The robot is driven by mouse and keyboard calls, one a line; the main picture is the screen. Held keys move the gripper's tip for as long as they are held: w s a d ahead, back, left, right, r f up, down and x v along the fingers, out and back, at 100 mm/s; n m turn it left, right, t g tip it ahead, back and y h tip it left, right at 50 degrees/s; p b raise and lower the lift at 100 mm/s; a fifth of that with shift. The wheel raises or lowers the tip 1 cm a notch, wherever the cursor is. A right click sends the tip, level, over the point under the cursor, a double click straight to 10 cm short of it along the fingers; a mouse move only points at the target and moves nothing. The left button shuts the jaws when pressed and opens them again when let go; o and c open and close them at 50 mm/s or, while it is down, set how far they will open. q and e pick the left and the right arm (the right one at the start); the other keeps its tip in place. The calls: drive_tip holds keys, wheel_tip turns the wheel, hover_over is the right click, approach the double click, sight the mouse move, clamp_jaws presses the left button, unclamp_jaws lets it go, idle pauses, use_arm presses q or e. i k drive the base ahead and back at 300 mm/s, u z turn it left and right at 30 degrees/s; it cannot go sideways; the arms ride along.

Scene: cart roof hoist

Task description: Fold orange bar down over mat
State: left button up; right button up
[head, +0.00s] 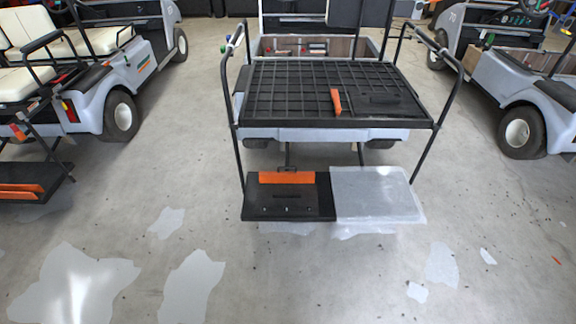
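A black mat (262,203) lies on the left half of the low rear platform of the middle cart. A wide orange bar (286,178) lies along the mat's far edge; I cannot tell whether it is flat or raised. A smaller orange piece (336,102) is on the black grid deck (290,85) above, beside a flat black panel (388,101). Neither of my grippers is in view, and nothing of mine touches the bar or mat.
The platform's right half is a pale grey plate (375,192). Black posts (240,160) rise at both sides of the deck. Other carts stand at left (85,85) and right (540,100). The patched concrete floor (330,280) in front is clear.

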sight(265, 178)
drive_tip(key=u, duration=1.25)
drive_tip(key=i, duration=4.45)
drive_tip(key=z, duration=1.55)
drive_tip(key=i, duration=1.05)
drive_tip(key=z, duration=3.55)
